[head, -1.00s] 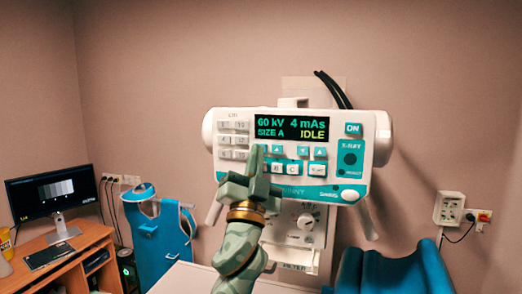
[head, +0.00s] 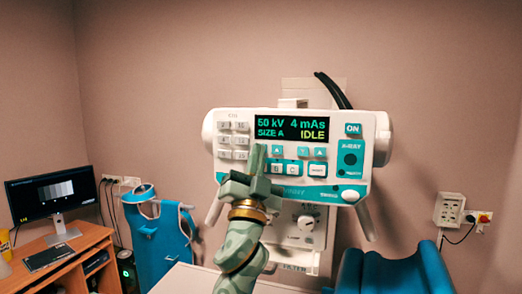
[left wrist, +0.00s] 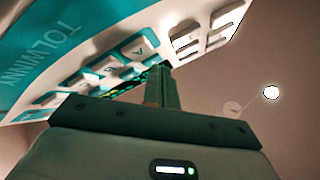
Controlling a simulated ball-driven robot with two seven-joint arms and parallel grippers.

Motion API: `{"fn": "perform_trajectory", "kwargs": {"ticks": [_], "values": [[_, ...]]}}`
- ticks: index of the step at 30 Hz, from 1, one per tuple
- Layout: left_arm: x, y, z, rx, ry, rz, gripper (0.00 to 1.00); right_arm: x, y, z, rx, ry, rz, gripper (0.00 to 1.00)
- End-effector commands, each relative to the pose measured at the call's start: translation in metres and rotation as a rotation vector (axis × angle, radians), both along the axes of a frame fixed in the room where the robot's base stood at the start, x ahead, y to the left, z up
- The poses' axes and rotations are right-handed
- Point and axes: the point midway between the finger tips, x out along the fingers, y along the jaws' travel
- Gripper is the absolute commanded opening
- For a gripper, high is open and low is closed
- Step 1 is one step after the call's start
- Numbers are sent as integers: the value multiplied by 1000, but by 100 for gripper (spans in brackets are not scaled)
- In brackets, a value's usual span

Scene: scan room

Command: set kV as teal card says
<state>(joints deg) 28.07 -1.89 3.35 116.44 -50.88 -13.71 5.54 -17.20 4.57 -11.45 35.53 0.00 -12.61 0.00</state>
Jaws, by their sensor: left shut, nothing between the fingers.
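The x-ray control panel (head: 340,118) is white with teal trim on a unit at the wall. Its display (head: 292,127) reads 50 kV, 4 mAs, SIZE A and IDLE. Under it are small teal arrow keys; one up-arrow key (head: 277,150) shows just right of my fingertips. My left gripper (head: 258,152) is shut and empty, pointing up at the panel below the display's left end. It hides the key behind it. In the left wrist view its fingers (left wrist: 166,88) are close by the key rows; I cannot tell if they touch. No teal card is recognisable.
A desk with a monitor (head: 50,194) stands at left, beside a blue apron (head: 155,232). A blue padded piece (head: 395,272) is at lower right.

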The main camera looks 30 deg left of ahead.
Motion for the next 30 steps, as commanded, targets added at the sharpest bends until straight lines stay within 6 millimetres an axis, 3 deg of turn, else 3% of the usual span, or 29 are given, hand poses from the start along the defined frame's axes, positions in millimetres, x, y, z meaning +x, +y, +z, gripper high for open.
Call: {"fn": "perform_trajectory", "kwargs": {"ticks": [12,30], "values": [[1,0,0,-1,1,0,0,0,0,0,0,0,0,36],[-15,-4,0,-1,0,0,0,0,0,6,0,0,0,36]]}}
